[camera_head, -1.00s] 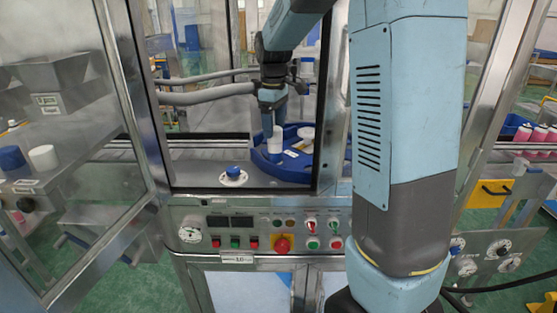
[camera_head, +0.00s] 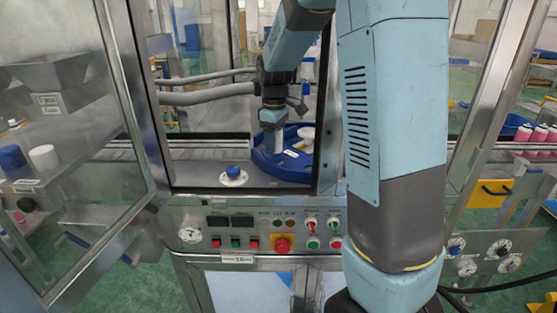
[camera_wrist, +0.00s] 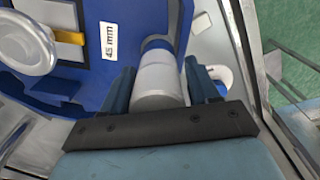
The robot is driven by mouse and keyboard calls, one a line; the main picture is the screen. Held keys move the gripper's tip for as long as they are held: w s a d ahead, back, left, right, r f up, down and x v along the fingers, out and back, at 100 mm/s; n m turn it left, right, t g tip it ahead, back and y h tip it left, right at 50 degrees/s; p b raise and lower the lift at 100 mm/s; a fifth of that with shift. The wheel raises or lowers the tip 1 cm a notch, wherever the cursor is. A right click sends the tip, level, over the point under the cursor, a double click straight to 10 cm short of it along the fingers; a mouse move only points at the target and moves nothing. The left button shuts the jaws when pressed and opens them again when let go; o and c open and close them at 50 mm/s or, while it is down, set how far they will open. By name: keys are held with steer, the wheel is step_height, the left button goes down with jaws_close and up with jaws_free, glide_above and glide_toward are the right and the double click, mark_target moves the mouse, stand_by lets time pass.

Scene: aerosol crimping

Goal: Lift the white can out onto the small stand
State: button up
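The white can (camera_wrist: 160,78) stands between the two fingers of my gripper (camera_wrist: 160,88) in the wrist view, with a finger close against each side. A dark blue ring shows at its far end. In the head view my gripper (camera_head: 273,128) points down inside the machine, and the can (camera_head: 278,141) shows pale below it, at the left of the blue ring-shaped fixture (camera_head: 296,172). I cannot tell whether the can is clear of the fixture. The small stand, a white disc with a blue top (camera_head: 233,173), is to the left and nearer, with nothing on it.
A white round part (camera_head: 306,133) is on the blue fixture, and a "45 mm" label (camera_wrist: 108,40) lies near the can. The machine's frame post (camera_head: 330,120) is right of the fixture. The front panel (camera_head: 262,225) with buttons is below the opening.

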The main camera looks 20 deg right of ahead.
jaws_close()
stand_by(0.3)
steer(key=shift+r, duration=0.1)
